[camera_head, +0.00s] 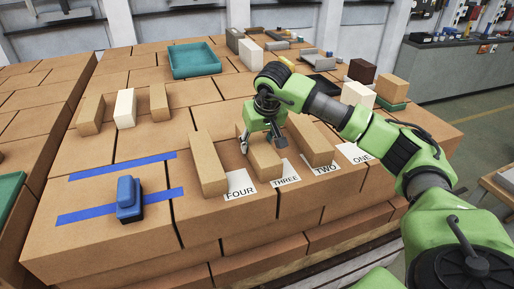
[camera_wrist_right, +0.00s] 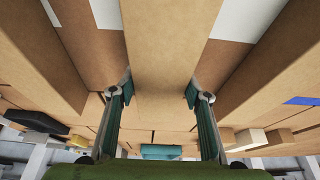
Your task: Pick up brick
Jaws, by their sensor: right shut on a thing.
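My right gripper (camera_head: 262,144) is shut on the tan brick (camera_head: 264,166) behind the THREE label (camera_head: 286,173). One finger is on each long side of it. In the right wrist view the brick (camera_wrist_right: 160,60) runs between the two fingers (camera_wrist_right: 160,95). I cannot tell whether the brick touches the surface below. Another tan brick (camera_head: 208,165) lies to its left by the FOUR label (camera_head: 240,184), and one (camera_head: 312,145) to its right by the TWO label (camera_head: 323,165). The ONE label (camera_head: 355,152) has no brick directly behind it. My left gripper is not in view.
Two tan bricks and a white brick (camera_head: 125,109) stand further back. A teal tray (camera_head: 195,61) is at the rear. A dark brown block (camera_head: 361,71) and others stand at the right.

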